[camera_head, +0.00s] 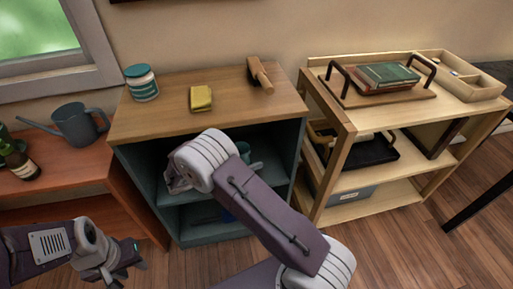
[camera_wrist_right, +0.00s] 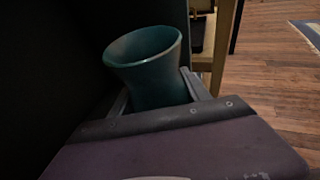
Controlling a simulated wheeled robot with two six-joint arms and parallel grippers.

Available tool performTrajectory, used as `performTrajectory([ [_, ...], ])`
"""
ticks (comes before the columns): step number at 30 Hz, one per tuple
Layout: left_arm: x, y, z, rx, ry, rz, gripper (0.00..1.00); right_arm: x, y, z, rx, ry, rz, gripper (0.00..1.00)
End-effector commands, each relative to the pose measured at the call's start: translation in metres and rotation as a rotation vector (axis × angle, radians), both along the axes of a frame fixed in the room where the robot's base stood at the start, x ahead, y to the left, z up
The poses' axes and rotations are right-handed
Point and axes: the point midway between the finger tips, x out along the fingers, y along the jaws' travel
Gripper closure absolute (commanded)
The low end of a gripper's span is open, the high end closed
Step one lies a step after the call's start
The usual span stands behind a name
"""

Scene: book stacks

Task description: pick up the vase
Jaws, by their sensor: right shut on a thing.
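The teal vase (camera_wrist_right: 150,75) stands mouth up and slightly tilted in the right wrist view. My right gripper (camera_wrist_right: 157,92) is shut on it, with one finger on each side of its body. In the head view my right arm reaches into the blue-grey cabinet (camera_head: 212,240), and its wrist hides most of the upper shelf. A teal piece (camera_head: 243,152) shows behind the wrist; I cannot tell if it is the vase. My left gripper (camera_head: 128,273) is low at the left, away from the cabinet, and its jaw opening is unclear.
A striped jar (camera_head: 141,83), a yellow block (camera_head: 201,98) and a brush (camera_head: 260,75) sit on the cabinet's wooden top. A light wooden shelf unit (camera_head: 340,160) stands close on the right.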

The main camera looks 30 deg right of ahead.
Motion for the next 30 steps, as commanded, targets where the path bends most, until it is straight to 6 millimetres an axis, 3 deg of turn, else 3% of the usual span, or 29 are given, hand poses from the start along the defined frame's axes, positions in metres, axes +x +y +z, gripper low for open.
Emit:
performTrajectory([
  [6,0.000,0.000,0.012,0.000,0.000,0.000,0.64,-0.016,0.026,0.003,-0.003,0.001,0.002,1.00],
  [15,0.000,0.000,0.019,0.000,0.000,0.000,0.64,-0.030,0.050,0.001,-0.003,0.000,0.000,1.00],
  [30,0.000,0.000,0.021,0.000,0.000,0.000,0.64,-0.037,0.059,0.001,-0.002,0.000,-0.001,1.00],
])
